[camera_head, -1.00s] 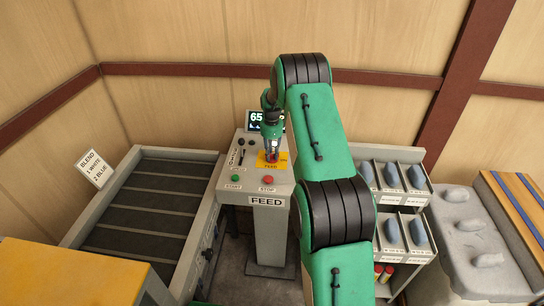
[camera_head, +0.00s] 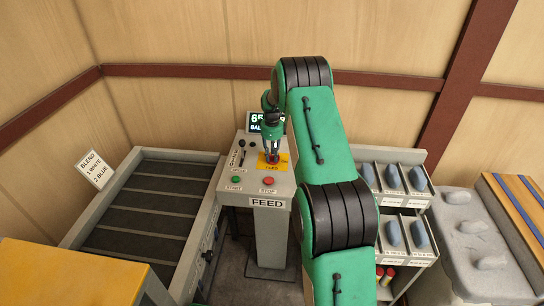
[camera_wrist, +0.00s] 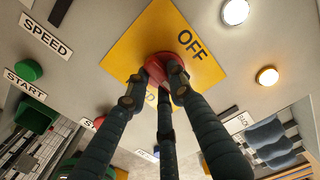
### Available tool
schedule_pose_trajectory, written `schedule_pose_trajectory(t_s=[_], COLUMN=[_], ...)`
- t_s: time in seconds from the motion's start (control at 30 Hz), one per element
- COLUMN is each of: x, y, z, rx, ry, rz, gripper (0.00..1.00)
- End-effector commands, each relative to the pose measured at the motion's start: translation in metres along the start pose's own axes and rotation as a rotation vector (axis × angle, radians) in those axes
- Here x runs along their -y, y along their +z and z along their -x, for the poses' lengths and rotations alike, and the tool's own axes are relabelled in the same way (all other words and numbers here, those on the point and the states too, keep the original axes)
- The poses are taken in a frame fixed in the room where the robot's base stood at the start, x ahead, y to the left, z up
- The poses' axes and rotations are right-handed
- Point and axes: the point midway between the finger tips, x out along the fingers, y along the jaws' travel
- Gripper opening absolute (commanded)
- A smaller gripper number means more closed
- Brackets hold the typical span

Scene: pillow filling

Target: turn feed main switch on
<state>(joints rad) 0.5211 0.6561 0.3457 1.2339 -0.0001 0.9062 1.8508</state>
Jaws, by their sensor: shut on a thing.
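The feed main switch is a red knob (camera_wrist: 164,64) on a yellow plate (camera_wrist: 135,45) on the feed stand's panel. The plate also shows in the head view (camera_head: 284,166). The word OFF is printed on it beside the knob; other lettering is partly hidden by my fingers. My gripper (camera_wrist: 166,76) is shut on the red knob, with its three fingers around it. In the head view my gripper (camera_head: 271,153) reaches down onto the plate and covers most of the knob. I cannot tell the knob's exact angle.
The panel also bears a green start button (camera_head: 236,179), a red stop button (camera_head: 268,180) and a speed slider (camera_head: 241,146). Two lamps, one white (camera_wrist: 235,11) and one amber (camera_wrist: 267,76), are lit. A conveyor (camera_head: 140,210) stands left, shelved bins (camera_head: 405,205) right.

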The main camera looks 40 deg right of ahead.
Motion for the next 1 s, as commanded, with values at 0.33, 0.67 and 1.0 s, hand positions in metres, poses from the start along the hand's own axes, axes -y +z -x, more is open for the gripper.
schedule_pose_trajectory(t_s=[0.33, 0.67, 1.0], x=[0.001, 0.001, 0.001], y=[0.0, 0.0, 0.0], z=[0.001, 0.009, 0.053], rx=[0.0, 0.0, 0.001], ry=[-0.001, -0.001, -0.004], rz=[0.0, 0.0, 0.0], gripper=[0.42, 0.42, 0.42])
